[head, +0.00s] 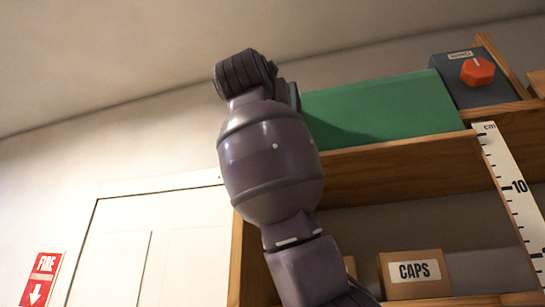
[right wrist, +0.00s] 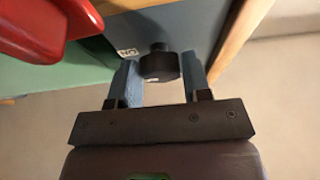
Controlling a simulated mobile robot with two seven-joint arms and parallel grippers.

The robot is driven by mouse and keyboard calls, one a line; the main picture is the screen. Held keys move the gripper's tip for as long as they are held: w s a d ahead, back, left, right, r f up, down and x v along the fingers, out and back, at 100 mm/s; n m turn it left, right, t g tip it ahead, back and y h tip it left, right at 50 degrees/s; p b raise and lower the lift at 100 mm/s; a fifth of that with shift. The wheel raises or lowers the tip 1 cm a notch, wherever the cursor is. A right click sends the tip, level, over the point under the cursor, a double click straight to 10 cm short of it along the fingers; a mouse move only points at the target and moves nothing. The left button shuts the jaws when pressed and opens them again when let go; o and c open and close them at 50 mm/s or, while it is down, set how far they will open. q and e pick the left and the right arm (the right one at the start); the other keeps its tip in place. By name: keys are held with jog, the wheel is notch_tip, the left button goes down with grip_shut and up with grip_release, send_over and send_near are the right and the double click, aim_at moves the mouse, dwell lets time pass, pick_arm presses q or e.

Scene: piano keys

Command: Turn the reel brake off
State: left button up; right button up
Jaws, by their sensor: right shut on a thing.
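In the right wrist view my right gripper (right wrist: 160,88) is shut on a black knob (right wrist: 159,64), with one blue finger on each side of it. The knob stands out from a blue-grey surface (right wrist: 185,28). A small white label (right wrist: 128,52) beside it seems to read ON, upside down in this view. I cannot read any name for the knob. In the head view an arm of mine rises through the middle, and neither gripper shows there. My left gripper is in neither view.
A dark grey box (head: 458,95) with a red knob (head: 477,71) stands on the shelf top beside a green box (head: 385,110). A ruler (head: 513,195) hangs at right. A CAPS box (head: 413,273) sits below. A large red part (right wrist: 45,25) is close by in the wrist view.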

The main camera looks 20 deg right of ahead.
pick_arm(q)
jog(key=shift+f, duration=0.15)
pick_arm(e)
jog(key=shift+n, duration=0.4)
pick_arm(q)
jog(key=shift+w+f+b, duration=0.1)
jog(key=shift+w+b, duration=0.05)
jog(key=shift+b, duration=0.35)
pick_arm(e)
jog(key=n+y, duration=0.3)
jog(key=n, duration=0.4)
jog(key=n+y, duration=0.3)
jog(key=n, duration=0.4)
jog(key=r+n+y, duration=0.1)
jog(key=n+y, duration=0.1)
jog(key=n, duration=0.5)
jog(key=shift+s+d+g+y, duration=0.25)
jog(key=shift+d+g+y, duration=0.1)
jog(key=shift+g+y, duration=0.05)
jog(key=shift+n, duration=0.4)
jog(key=o, duration=0.9)
jog(key=shift+s, duration=0.1)
